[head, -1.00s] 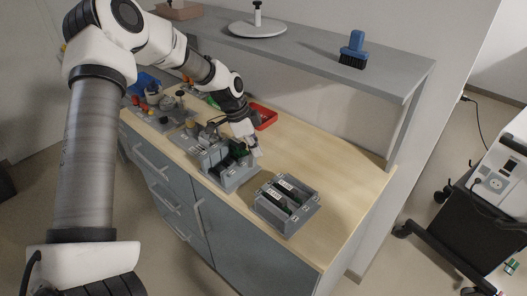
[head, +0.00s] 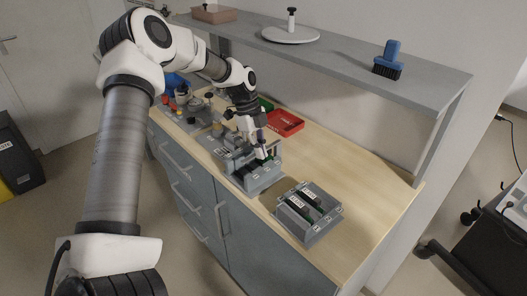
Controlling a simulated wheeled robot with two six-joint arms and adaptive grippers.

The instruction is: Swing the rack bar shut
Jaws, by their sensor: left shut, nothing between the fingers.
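My left gripper (head: 263,155) is shut and empty, pointing down at the rack's top right part. Whether the fingertips touch it, I cannot tell. A second grey rack (head: 309,233) with dark modules and white labels sits to the right, nearer the bench's front. My right gripper is out of view.
A red tray (head: 286,123) lies behind the rack. Grey fixtures with knobs stand to the left. A shelf (head: 350,70) above the bench holds a blue brush (head: 389,59) and a white round plate (head: 290,35). The right bench end is clear.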

